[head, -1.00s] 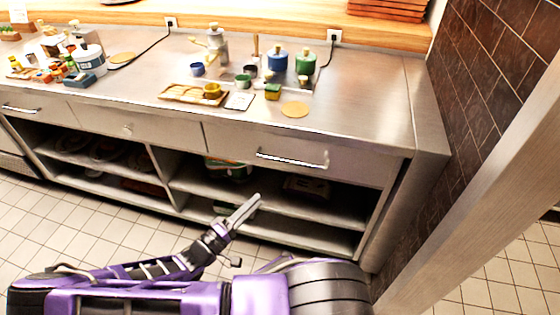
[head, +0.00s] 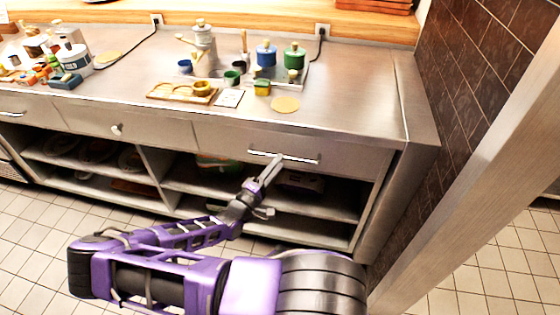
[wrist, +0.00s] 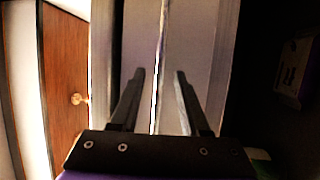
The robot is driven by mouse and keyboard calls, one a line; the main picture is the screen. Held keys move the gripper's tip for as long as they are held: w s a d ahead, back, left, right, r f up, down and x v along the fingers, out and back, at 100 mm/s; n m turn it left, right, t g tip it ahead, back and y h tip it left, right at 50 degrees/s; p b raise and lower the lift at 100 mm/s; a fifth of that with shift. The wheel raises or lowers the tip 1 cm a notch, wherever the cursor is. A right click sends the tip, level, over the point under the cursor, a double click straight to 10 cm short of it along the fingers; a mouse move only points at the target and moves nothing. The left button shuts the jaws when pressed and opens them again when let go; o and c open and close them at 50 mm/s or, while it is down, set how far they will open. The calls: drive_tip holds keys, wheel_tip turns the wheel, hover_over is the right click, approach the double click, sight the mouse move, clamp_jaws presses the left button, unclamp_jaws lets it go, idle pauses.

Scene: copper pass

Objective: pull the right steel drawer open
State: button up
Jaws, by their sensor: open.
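The right steel drawer (head: 350,160) is the wide grey front under the right part of the counter, and it looks closed. Its long bar handle (head: 284,157) runs across the upper middle of the front. My gripper (head: 273,165) is at the handle, its fingers pointing at the drawer front. In the wrist view, my gripper (wrist: 160,74) is open, with one finger on each side of a thin bright line that looks like the handle (wrist: 159,60). Whether the fingers touch the handle cannot be told.
Open shelves (head: 320,207) lie below the drawer, with a box (wrist: 292,72) on one. A middle drawer (head: 150,128) with a knob is to the left. The counter holds a green canister (head: 294,57), a blue canister (head: 266,54) and a wooden tray (head: 160,94). A brown tiled wall stands right.

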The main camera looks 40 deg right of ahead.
drive_tip(key=shift+x, duration=1.1)
clamp_jaws()
idle(0.7)
